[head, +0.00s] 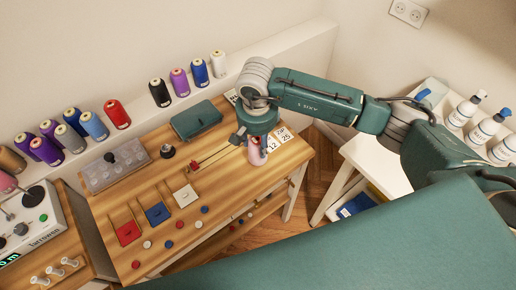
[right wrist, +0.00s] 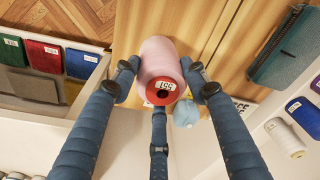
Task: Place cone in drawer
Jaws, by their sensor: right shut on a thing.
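A pink thread cone (right wrist: 161,68) with a red, numbered end is between the blue fingers of my right gripper (right wrist: 160,82) in the right wrist view. The fingers touch it on both sides and are shut on it. In the head view the right gripper (head: 256,143) is over the right end of the wooden table, and the pink cone (head: 257,155) shows just below it. A white-edged container (right wrist: 88,88) with red, green and blue labelled items is at the upper left of the wrist view; I cannot tell whether it is the drawer. My left gripper is out of view.
The wooden table (head: 170,248) carries a green case (head: 196,119), a clear box (head: 115,165) and coloured squares and buttons. Thread cones line the ledge behind. A white table (head: 374,160) with white bottles (head: 462,112) stands at the right, across a floor gap.

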